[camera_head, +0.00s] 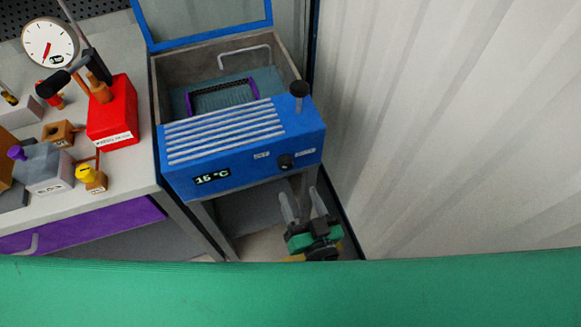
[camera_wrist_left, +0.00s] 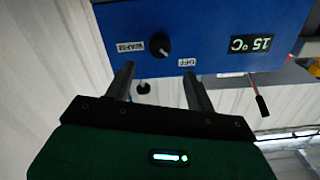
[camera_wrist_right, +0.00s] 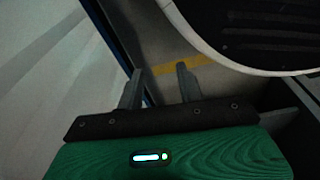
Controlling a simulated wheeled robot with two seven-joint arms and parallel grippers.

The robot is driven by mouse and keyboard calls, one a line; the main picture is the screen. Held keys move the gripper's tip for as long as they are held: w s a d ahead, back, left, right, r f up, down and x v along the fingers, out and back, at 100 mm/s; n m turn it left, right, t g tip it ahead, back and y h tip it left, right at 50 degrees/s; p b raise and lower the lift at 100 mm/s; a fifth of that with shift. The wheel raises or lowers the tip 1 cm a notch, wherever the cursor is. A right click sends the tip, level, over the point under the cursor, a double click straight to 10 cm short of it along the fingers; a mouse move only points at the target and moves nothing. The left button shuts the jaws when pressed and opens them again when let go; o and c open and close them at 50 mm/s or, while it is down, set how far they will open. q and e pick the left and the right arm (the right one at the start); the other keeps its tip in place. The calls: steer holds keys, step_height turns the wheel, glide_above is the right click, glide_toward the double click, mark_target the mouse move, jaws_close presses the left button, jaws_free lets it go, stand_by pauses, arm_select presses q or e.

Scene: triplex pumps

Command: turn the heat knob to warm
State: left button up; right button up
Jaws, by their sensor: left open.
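The black heat knob (camera_head: 285,161) sits on the front face of the blue heated bath (camera_head: 240,160). It also shows in the left wrist view (camera_wrist_left: 159,46), between an "OFF" label (camera_wrist_left: 187,62) and a "WARM" label (camera_wrist_left: 130,46). Its exact pointer direction is hard to make out. The bath display (camera_head: 212,176) reads 15 °C. My left gripper (camera_head: 302,193) is open and empty, in front of and below the knob, fingers pointing toward the panel without touching it. My right gripper (camera_wrist_right: 158,80) is open and empty in the right wrist view and does not show in the head view.
A grey bench (camera_head: 120,185) with a red pump (camera_head: 112,112), a dial gauge (camera_head: 50,43) and small fittings stands left of the bath. A black-topped post (camera_head: 298,90) rises at the bath's right front corner. A pale corrugated wall (camera_head: 440,120) bounds the right side.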

mark_target(287, 167)
arm_select(q)
steer(key=p+x, duration=0.1)
steer(key=x, duration=0.7)
steer(key=shift+f, duration=0.1)
arm_select(e)
steer(key=s+f, duration=0.1)
steer(key=s+d+f, duration=0.1)
steer(key=s+f, duration=0.1)
steer(key=s, duration=0.1)
steer(key=shift+d+f, duration=0.2)
steer(key=shift+d, duration=0.05)
arm_select(q)
steer(key=shift+s, duration=0.1)
steer(key=c, duration=1)
